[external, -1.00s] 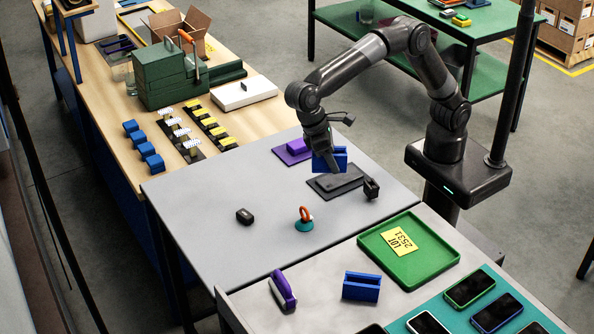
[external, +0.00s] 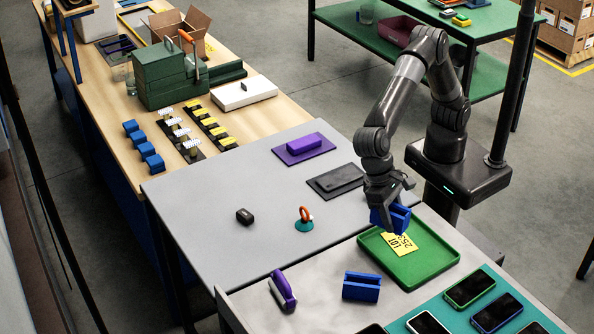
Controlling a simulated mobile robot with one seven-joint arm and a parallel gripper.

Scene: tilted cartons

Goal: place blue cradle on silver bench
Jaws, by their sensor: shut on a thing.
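My gripper (external: 389,200) points down and is shut on a blue cradle (external: 398,218), a slotted block. The held cradle is at the back part of the green tray (external: 440,276) and overlaps it in the picture; whether it touches the tray is unclear. The tray lies on a light grey bench (external: 318,270) at the front, which looks silver. A second blue cradle (external: 361,286) stands on that bench, left of the tray. Behind it is a darker grey table (external: 215,195). The fingertips are partly hidden.
A yellow lot card (external: 398,244) lies in the tray. Several phones lie on a teal mat (external: 455,312) at the front right. A purple-and-white tool (external: 281,289) lies at the front left. The grey table holds purple (external: 303,147) and dark (external: 340,181) blocks on plates.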

